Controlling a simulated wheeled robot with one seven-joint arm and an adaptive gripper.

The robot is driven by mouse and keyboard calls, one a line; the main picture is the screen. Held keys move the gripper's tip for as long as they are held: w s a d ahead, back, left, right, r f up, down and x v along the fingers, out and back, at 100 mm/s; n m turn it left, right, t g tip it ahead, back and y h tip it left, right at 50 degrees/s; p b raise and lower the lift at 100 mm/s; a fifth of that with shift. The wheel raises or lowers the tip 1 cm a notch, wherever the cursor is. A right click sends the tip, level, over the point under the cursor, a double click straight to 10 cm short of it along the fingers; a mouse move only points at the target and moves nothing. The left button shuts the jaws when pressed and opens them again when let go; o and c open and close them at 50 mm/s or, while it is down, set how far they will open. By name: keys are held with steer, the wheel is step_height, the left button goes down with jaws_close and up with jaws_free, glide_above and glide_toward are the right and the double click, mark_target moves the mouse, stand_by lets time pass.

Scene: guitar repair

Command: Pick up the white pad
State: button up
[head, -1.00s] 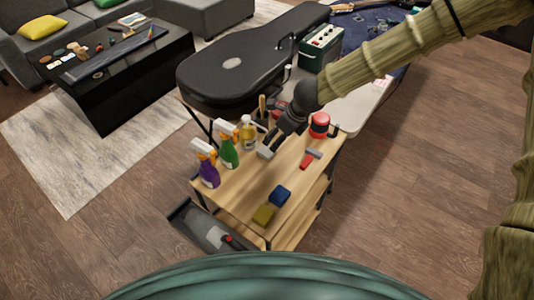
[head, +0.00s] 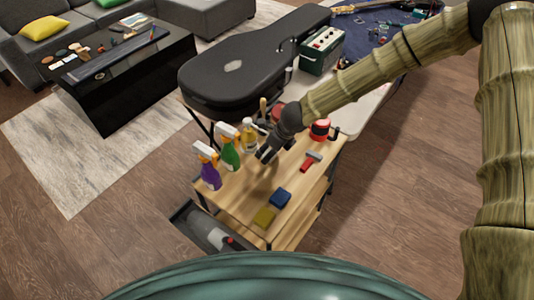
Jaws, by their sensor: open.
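My gripper (head: 265,156) is open and reaches down over the wooden top of the small cart (head: 238,200), just right of the spray bottles. I see nothing between its fingers that I can make out. I cannot clearly identify a white pad on the cart; the gripper and wrist cover part of the cart top behind them. Small pale pieces lie on the black coffee table (head: 115,95) at the upper left, too small to tell what they are.
Purple (head: 209,175) and green (head: 229,155) spray bottles and a yellowish bottle (head: 249,136) stand left of my gripper. A blue sponge (head: 280,198), a yellow sponge (head: 264,216), a red-handled tool (head: 309,162) and a red-topped container (head: 320,130) are on the cart. A black guitar case (head: 240,68) lies behind.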

steer(key=shift+x, duration=1.05)
steer(key=c, duration=0.9)
steer(key=shift+r, duration=0.1)
steer(key=shift+c, duration=0.2)
steer(key=shift+r+b, duration=0.4)
steer(key=shift+r, duration=1.1)
steer(key=s+d+b, duration=0.1)
steer(key=s+d, duration=0.2)
steer(key=s, duration=0.1)
steer(key=s+d+r+b, duration=0.1)
steer(key=s+d+b, duration=0.1)
steer(key=s+d, duration=0.1)
steer(key=s+d+r+b, duration=0.1)
steer(key=s+d+b, duration=0.1)
steer(key=s, duration=0.3)
steer(key=shift+s+d, duration=0.2)
steer(key=shift+d, duration=0.25)
steer(key=shift+s+d, duration=0.2)
steer(key=shift+d, duration=0.25)
steer(key=shift+o, duration=1.2)
steer(key=c, duration=0.3)
